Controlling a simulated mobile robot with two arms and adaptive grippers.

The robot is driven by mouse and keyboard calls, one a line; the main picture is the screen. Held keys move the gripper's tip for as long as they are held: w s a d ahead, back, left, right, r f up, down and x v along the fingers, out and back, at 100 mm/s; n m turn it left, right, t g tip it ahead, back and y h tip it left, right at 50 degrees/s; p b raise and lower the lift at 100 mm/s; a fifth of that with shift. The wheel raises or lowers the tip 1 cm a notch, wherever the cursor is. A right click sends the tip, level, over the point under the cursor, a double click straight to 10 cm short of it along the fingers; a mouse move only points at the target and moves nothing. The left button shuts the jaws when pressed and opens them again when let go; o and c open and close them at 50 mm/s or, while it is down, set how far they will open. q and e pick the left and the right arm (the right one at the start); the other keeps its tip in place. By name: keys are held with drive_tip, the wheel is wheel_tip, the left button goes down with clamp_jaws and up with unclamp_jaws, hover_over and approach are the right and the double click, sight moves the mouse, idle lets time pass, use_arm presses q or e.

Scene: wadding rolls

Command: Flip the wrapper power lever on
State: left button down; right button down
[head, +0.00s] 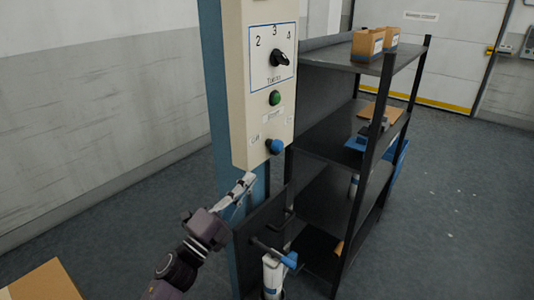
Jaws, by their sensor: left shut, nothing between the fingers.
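A cream control box (240,90) is mounted on a blue post (217,75). Low on its front is a blue-ended lever (274,147), with a small label to its left and another above right. Above the lever are a green round button (274,98) and a black rotary knob (281,58) on a dial marked 2, 3, 4. My left gripper (247,180) is just below the box's lower edge, pointing up and right. It is shut and empty, below and left of the lever, apart from it. My right gripper is out of view.
A dark shelf rack (335,150) stands right of the post, with cardboard boxes (368,43) on top. A carton (45,283) is bottom left. The floor at right is open.

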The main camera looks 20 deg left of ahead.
sight(275, 144)
use_arm(q)
drive_tip(key=p+x, duration=0.2)
drive_tip(key=x, duration=0.5)
drive_tip(key=shift+w+d+r, duration=0.1)
drive_tip(key=shift+w+r, duration=0.2)
drive_tip(key=shift+w, duration=0.05)
drive_tip(key=shift+w+d+r+p, duration=0.1)
drive_tip(key=shift+w+d+p, duration=0.15)
drive_tip(key=shift+w, duration=0.3)
drive_tip(key=shift+r, duration=0.1)
drive_tip(key=shift+w+r+g+y+p, duration=0.1)
drive_tip(key=shift+r+g+y+p, duration=0.35)
drive_tip(key=shift+p, duration=1.2)
drive_tip(key=r+p, duration=0.1)
drive_tip(key=w+r+p, duration=0.1)
drive_tip(key=p, duration=0.1)
drive_tip(key=shift+w+d+r+g, duration=0.15)
drive_tip(key=shift+w+d+g, duration=0.1)
drive_tip(key=shift+w+d+r, duration=0.25)
drive_tip(key=shift+w+r, duration=0.2)
drive_tip(key=shift+w, duration=0.2)
drive_tip(key=shift+b+x, duration=0.55)
drive_tip(key=shift+x, duration=0.75)
drive_tip(key=shift+r, duration=0.15)
